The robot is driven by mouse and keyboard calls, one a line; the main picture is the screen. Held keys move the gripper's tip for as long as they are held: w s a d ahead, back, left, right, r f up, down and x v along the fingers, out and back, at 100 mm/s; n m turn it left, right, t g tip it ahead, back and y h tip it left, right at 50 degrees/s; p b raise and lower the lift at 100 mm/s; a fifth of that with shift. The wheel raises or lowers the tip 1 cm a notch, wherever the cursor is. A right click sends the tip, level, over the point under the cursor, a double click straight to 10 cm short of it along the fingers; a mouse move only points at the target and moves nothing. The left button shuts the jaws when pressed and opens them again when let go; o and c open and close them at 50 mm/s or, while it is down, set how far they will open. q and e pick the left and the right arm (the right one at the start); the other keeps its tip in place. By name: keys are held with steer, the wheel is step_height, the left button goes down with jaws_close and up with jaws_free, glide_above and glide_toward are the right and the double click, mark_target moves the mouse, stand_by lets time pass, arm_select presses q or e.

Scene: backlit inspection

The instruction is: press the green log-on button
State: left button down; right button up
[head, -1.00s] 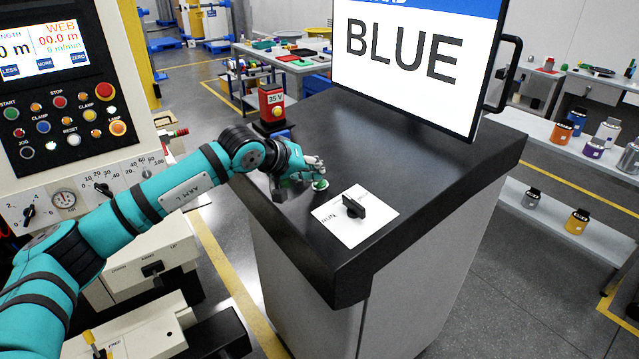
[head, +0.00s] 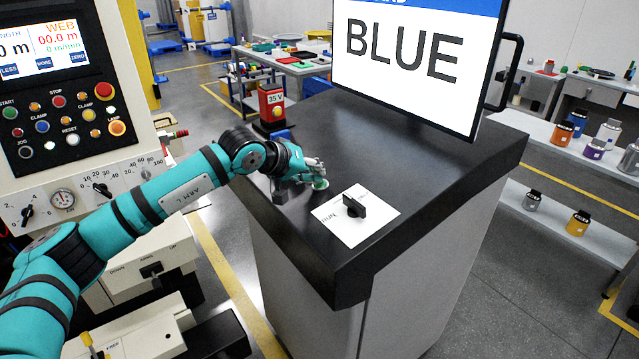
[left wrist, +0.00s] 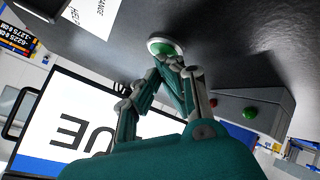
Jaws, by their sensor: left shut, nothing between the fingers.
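The green log-on button (head: 320,184) is a round green cap in a pale ring on the black desk top, left of the white plate. It also shows in the left wrist view (left wrist: 164,49), upside down, just beyond my fingertips. My left gripper (head: 316,172) is shut and empty, with its fingertips at the button. In the left wrist view the fingertips (left wrist: 172,62) overlap the near edge of the green cap. I cannot tell whether they touch it or whether the cap is pushed down. My right gripper is in neither view.
A black rotary switch (head: 354,206) on a white plate (head: 345,228) sits right of the button. A monitor (head: 410,60) reading BLUE stands behind. A red box (head: 271,103) marked 35 V is behind my gripper. A machine panel (head: 60,100) stands at left.

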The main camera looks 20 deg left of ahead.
arm_select(q)
steer(key=shift+s+r, duration=0.15)
steer(key=shift+r, duration=0.6)
steer(key=r, duration=0.1)
steer(key=r+p, duration=0.1)
steer(key=r, duration=0.1)
steer(key=r+p, duration=0.1)
steer(key=r, duration=0.1)
steer(key=shift+s+a, duration=0.3)
stand_by(0.6)
